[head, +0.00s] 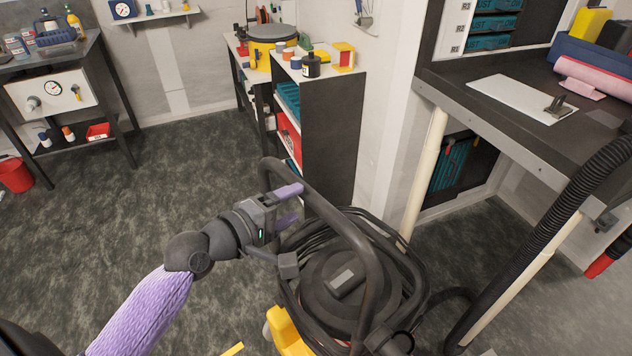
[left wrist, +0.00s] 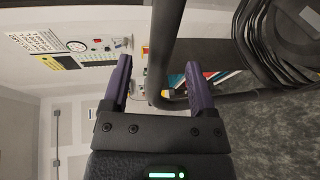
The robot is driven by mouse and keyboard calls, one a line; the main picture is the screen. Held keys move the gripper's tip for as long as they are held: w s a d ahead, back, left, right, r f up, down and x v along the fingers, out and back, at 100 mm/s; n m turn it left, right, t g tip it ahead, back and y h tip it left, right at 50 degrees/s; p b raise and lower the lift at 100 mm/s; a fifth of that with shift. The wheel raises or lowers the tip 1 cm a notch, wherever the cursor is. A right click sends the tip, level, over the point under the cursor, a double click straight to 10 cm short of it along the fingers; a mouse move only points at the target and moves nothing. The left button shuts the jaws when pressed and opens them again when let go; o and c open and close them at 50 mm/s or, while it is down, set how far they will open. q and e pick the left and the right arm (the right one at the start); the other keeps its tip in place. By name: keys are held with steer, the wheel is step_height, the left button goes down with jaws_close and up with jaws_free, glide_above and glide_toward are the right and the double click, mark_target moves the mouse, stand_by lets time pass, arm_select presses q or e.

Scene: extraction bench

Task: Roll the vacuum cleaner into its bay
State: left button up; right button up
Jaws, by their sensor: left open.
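The vacuum cleaner (head: 327,263) stands on the floor at lower centre in the head view, with a dark round top, coiled black hose or cable and a yellow base part. Its dark tubular handle (head: 345,222) arches over it, and the handle bar also shows in the left wrist view (left wrist: 164,50). My left gripper (head: 288,205) is open at the handle's upper left. In the left wrist view the bar appears between its two purple fingers (left wrist: 160,85); I cannot tell whether they touch it. I cannot tell for certain which space is the bay. My right gripper is out of view.
A dark bench (head: 470,100) on pale posts stands at right, with open floor beneath it. A black ribbed hose (head: 545,235) hangs in front of it. A dark shelf cabinet (head: 330,135) stands behind the vacuum cleaner.

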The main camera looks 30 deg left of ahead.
arm_select(q)
steer(key=x, duration=0.7)
steer(key=shift+b, duration=0.45)
steer(key=shift+f, duration=0.1)
jaws_close()
steer(key=shift+f, duration=0.1)
stand_by(0.6)
